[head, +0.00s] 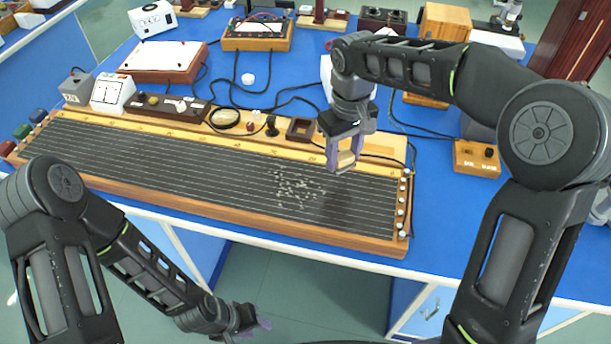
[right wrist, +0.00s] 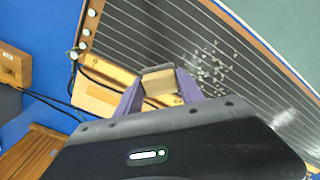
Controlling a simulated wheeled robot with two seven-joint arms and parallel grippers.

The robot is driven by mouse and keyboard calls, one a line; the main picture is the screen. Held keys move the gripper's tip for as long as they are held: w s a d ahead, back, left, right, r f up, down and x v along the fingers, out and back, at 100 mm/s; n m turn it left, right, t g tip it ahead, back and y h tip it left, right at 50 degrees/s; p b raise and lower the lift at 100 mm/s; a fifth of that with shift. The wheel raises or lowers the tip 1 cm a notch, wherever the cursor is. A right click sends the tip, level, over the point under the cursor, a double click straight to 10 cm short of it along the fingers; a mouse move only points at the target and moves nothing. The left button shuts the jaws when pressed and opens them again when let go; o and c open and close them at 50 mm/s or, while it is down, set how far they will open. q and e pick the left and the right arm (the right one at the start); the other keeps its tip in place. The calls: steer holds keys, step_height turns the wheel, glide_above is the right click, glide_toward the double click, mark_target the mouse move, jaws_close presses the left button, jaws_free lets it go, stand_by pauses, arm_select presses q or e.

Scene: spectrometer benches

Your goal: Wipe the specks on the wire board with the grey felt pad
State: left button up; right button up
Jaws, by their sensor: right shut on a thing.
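The long wire board (head: 150,165) lies on the blue bench, with dark panel, parallel wires and wooden frame; it also shows in the right wrist view (right wrist: 140,25). Pale specks (head: 298,188) are scattered in one patch on its right half, also seen in the right wrist view (right wrist: 212,62). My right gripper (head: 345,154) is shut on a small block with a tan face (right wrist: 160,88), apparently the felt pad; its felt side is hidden. It is over the board's rear right part, right of and behind the specks. My left gripper (head: 256,328) hangs in front of the board, its jaw opening unclear.
A wooden terminal box (head: 477,158) is to the right, and a row of terminals (head: 402,208) lines the board's right end.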

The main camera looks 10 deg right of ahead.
steer(key=s+a+r+n+p, duration=0.1)
steer(key=s+a+n+p, duration=0.1)
steer(key=n, duration=0.7)
steer(key=s+a+r+n+p, duration=0.1)
steer(key=s+a+n+p, duration=0.1)
steer(key=s+a+n, duration=0.3)
steer(key=a+n, duration=0.2)
steer(key=n, duration=0.2)
steer(key=shift+a, duration=0.3)
